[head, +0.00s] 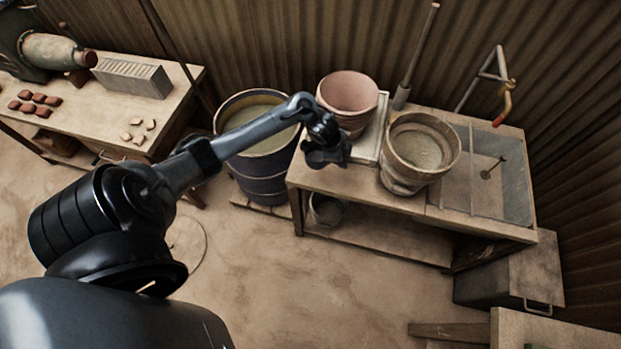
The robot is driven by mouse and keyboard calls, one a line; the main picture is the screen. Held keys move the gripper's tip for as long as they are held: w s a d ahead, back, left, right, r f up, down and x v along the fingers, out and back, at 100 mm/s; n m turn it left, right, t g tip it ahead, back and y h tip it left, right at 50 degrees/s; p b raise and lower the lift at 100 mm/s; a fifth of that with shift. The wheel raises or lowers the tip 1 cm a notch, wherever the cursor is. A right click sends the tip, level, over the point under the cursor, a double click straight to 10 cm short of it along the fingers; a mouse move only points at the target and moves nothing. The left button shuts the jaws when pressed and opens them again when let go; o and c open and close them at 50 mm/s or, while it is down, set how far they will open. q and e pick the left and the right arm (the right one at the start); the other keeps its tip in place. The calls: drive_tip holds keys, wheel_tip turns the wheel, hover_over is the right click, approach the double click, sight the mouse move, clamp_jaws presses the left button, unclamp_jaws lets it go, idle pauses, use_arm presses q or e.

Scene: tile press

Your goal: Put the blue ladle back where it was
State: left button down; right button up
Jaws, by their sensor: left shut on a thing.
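I see no blue ladle clearly anywhere in the head view. My right gripper is not in view.
A dark barrel of murky liquid (262,185) stands left of the bench. A table with tiles (185,82) is at the back left.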

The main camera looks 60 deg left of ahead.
use_arm(q)
drive_tip(key=a+f+b, duration=0.1)
drive_tip(key=f, duration=0.1)
drive_tip(key=a+f+b, duration=0.1)
drive_tip(key=f, duration=0.2)
drive_tip(key=a+f+b, duration=0.1)
drive_tip(key=f, duration=0.1)
drive_tip(key=shift+s+f, duration=0.15)
drive_tip(key=shift+s, duration=0.1)
drive_tip(key=shift+f+b, duration=0.65)
drive_tip(key=shift+f, duration=1.6)
drive_tip(key=shift+f, duration=0.1)
drive_tip(key=c, duration=0.9)
unclamp_jaws()
